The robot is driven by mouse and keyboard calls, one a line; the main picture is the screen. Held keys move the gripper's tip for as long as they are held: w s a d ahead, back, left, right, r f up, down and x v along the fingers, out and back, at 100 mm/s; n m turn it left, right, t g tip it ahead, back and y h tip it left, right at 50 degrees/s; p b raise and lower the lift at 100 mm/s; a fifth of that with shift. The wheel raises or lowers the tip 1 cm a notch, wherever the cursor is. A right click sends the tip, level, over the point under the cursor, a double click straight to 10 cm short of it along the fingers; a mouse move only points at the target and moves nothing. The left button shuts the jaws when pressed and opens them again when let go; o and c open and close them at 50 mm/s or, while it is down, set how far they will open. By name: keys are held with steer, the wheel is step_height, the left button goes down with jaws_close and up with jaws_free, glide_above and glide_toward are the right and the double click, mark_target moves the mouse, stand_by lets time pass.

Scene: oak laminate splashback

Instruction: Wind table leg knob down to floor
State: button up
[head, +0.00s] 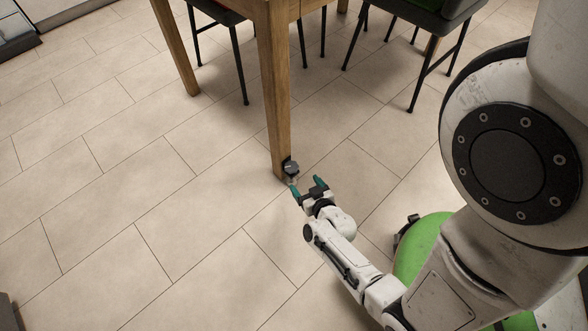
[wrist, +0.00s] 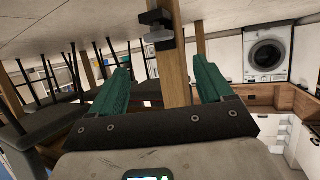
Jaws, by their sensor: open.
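The wooden table leg (head: 275,100) stands on the tiled floor. A dark bracket (head: 289,165) is fixed low on its side, with a small grey knob (head: 293,179) under it. The wrist view is upside down and shows the leg (wrist: 176,85) between my fingers, with the bracket (wrist: 152,17) and the grey knob (wrist: 158,35) beyond the fingertips. My gripper (head: 307,185) is open and empty, close beside the knob at its lower right. Its green fingers also show in the wrist view (wrist: 163,68). I cannot tell the gap between knob and floor.
Another table leg (head: 177,48) and dark chairs (head: 425,22) stand at the back. The floor (head: 130,180) left of the leg is clear. A washing machine (wrist: 268,54) and wooden counter (wrist: 285,95) show at the right of the wrist view.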

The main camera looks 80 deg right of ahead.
mark_target(290, 166)
steer(key=b+x, duration=0.4)
steer(key=x, duration=0.6)
steer(key=shift+w+d, duration=0.15)
steer(key=shift+d, duration=0.15)
steer(key=c, duration=1)
steer(key=shift+w+a+r+m+p, duration=0.1)
steer(key=shift+w+r+m+p, duration=0.3)
steer(key=shift+p, duration=0.6)
steer(key=shift+c, duration=0.2)
steer(key=shift+w+f+g+h+p, duration=0.2)
steer(key=shift+w+g+h+p, duration=0.15)
steer(key=shift+p, duration=0.6)
steer(key=shift+s+m+p, duration=0.25)
steer(key=shift+m+p, duration=0.05)
steer(key=shift+p, duration=0.35)
steer(key=shift+s+f+g+h, duration=0.15)
steer(key=shift+f+g+h, duration=0.1)
steer(key=shift+g, duration=0.1)
steer(key=shift+a, duration=0.1)
